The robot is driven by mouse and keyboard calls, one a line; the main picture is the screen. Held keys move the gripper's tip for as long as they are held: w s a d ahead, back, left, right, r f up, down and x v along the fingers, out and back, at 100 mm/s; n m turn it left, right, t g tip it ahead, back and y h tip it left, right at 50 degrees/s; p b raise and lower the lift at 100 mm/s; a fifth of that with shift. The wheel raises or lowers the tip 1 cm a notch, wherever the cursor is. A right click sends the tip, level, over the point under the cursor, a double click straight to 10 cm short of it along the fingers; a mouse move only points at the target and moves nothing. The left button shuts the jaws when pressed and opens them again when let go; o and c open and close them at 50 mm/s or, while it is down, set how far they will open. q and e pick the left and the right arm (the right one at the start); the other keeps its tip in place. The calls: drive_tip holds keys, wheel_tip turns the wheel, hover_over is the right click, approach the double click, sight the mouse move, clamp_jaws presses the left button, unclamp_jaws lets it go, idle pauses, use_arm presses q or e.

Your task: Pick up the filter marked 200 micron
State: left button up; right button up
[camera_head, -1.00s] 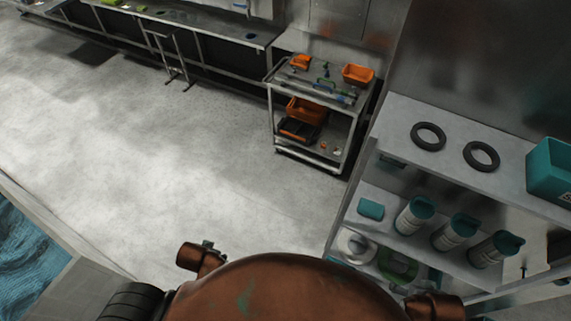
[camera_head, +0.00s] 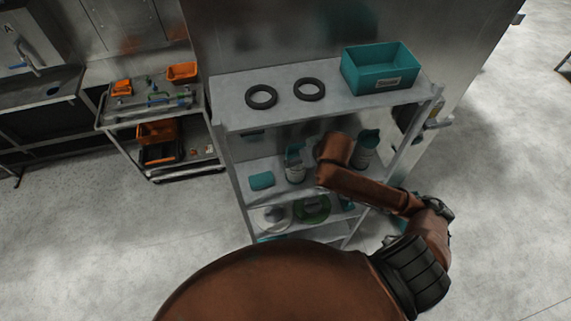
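The left filter (camera_head: 295,166) is upright beside a small teal block. The right filter (camera_head: 367,150) stands at the right end of that level. My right arm comes in from the right and reaches into the shelf between these two. Its wrist covers the place between them, and the gripper on its end is hidden. The filters' print is too small to read, so I cannot tell which is marked 200 micron. My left gripper is not in view.
Two black rings (camera_head: 261,97) and a teal bin (camera_head: 378,72) sit on the shelf top. The small teal block (camera_head: 262,181) lies left of the filters. A green ring (camera_head: 312,209) lies lower down. A metal cart (camera_head: 112,124) with orange bins stands left.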

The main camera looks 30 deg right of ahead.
sight(297, 152)
drive_tip(key=shift+w+d+f+b, duration=0.1)
drive_tip(key=shift+w+f+b, duration=0.15)
drive_tip(key=shift+w, duration=0.15)
drive_tip(key=shift+w+d+f+b, duration=0.1)
drive_tip(key=shift+w+b, duration=0.15)
drive_tip(key=shift+w, duration=0.15)
drive_tip(key=shift+w+f, duration=0.25)
drive_tip(key=x, duration=0.2)
drive_tip(key=p+x, duration=0.1)
drive_tip(key=x, duration=0.1)
drive_tip(key=shift+w+r, duration=0.1)
drive_tip(key=shift+w, duration=0.25)
drive_tip(key=shift+w+f, duration=0.25)
drive_tip(key=shift+f, duration=0.05)
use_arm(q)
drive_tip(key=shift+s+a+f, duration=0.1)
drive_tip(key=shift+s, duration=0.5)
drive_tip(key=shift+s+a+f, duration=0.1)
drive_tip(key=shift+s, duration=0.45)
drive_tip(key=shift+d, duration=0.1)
